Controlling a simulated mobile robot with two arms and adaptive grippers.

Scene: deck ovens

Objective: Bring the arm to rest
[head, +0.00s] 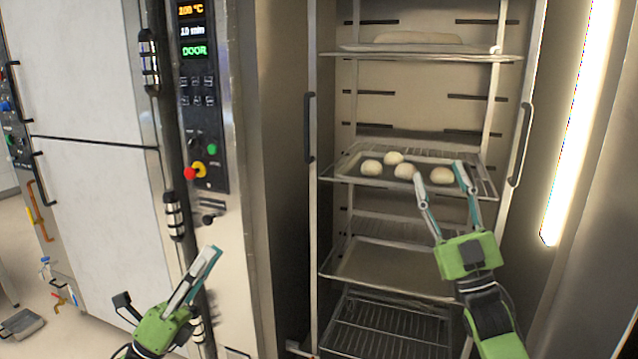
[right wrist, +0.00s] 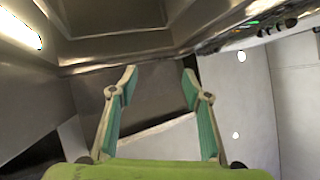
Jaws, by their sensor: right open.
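My right gripper (head: 439,172) is in front of the tall rack in the head view, pointing up with its fingers spread. Its fingertips overlap the front edge of the dough tray in the picture; I cannot tell the depth gap. In the right wrist view the same gripper (right wrist: 159,72) is open with nothing between its fingers. My left gripper (head: 208,262) is low in front of the oven's front panel, seen mostly side-on and pointing up to the right. Its finger gap cannot be made out.
Several pale dough balls (head: 403,171) sit on a dark tray (head: 343,170) on the rack's middle shelf. A lower tray (head: 385,270) is empty. The oven control panel (head: 199,95) stands left of the rack. A bright light strip (head: 578,125) is at the right. Floor shows at the far left.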

